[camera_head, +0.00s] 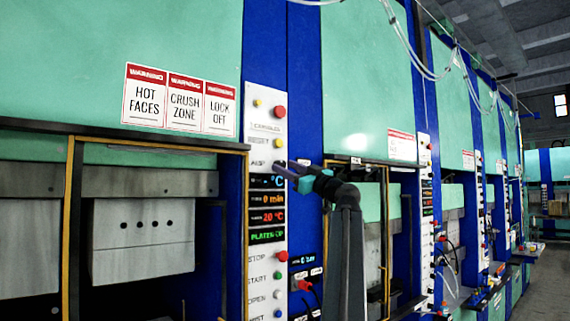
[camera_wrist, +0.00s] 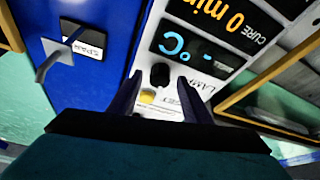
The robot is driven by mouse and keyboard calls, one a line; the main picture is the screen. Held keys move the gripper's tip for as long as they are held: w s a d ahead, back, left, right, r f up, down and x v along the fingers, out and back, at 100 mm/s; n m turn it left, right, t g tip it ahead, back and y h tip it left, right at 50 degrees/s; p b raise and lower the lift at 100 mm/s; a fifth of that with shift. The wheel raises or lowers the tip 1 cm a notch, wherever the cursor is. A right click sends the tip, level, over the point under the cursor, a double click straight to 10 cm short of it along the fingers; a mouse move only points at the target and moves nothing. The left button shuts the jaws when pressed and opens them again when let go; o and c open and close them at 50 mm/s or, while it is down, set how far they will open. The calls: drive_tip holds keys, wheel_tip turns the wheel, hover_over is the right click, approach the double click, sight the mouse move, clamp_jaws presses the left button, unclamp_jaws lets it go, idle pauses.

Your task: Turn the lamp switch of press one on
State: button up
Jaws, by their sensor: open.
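The lamp switch of the near press is a small black knob (camera_wrist: 160,74) on the white control panel (camera_head: 265,105), beside the LAMP label (camera_wrist: 214,67). My gripper (camera_wrist: 160,84) is open, with one dark finger on each side of the knob in the wrist view. Whether the fingers touch the knob or reach past it, I cannot tell. In the head view my gripper (camera_head: 288,171) is at the panel's right edge, level with the lamp label, and covers most of the knob. The knob's exact angle is hard to read.
A yellow button (camera_wrist: 147,96) sits close to the knob, between my fingers. The display (camera_head: 267,207) is lit on the panel. A red button (camera_head: 280,112) is above and a red knob (camera_head: 282,256) below. More presses line the right side, beside open floor (camera_head: 545,285).

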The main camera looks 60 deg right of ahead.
drive_tip(key=shift+w+r, duration=0.15)
drive_tip(key=shift+w, duration=0.25)
drive_tip(key=c, duration=0.9)
drive_tip(key=shift+s+a, duration=0.1)
drive_tip(key=shift+a, duration=0.15)
drive_tip(key=shift+c, duration=0.7)
drive_tip(key=shift+d, duration=0.25)
